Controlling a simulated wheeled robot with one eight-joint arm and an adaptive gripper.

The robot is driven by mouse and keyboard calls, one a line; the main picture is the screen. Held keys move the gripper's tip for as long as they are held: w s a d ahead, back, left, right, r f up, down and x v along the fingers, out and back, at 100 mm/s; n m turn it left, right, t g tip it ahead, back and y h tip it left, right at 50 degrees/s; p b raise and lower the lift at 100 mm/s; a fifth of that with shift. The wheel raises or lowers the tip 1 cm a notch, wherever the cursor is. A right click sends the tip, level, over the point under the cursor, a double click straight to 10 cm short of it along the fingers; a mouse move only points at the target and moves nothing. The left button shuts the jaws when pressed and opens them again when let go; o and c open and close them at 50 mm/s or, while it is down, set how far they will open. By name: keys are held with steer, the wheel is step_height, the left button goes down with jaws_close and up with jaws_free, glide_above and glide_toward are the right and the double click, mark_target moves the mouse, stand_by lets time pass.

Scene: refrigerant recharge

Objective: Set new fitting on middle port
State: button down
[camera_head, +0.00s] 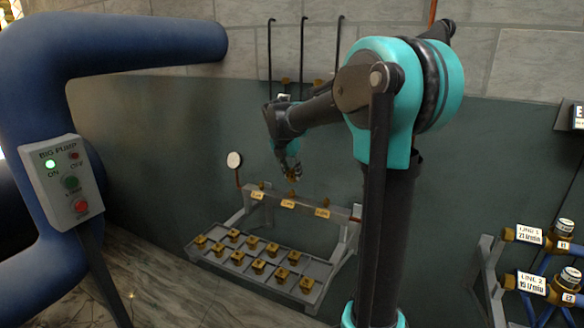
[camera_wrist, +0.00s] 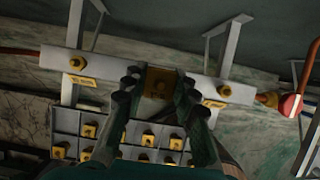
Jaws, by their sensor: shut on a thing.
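My gripper (camera_head: 292,175) is shut on a brass fitting (camera_wrist: 160,82) and holds it just over the middle of the grey rail (camera_wrist: 118,73). In the wrist view the dark fingers (camera_wrist: 157,95) stand on both sides of the fitting. The middle port is hidden behind the fitting and fingers there; in the head view its yellow label (camera_head: 288,204) shows just below the gripper. I cannot tell whether the fitting touches the port. The two outer ports show in the wrist view, one at left (camera_wrist: 77,62) and one at right (camera_wrist: 224,90).
A grey tray (camera_head: 225,264) with several brass fittings in its compartments lies in front of the rail. A round gauge (camera_head: 234,160) stands at the rail's left end. A blue pipe with a control box (camera_head: 64,180) is at left, and a valve stand (camera_head: 487,285) is at right.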

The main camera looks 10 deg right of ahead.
steer(key=shift+f, duration=1.4)
steer(key=shift+f, duration=0.75)
steer(key=c, duration=1.1)
jaws_free()
steer(key=v, duration=1.2)
step_height(320, 180, up, 6)
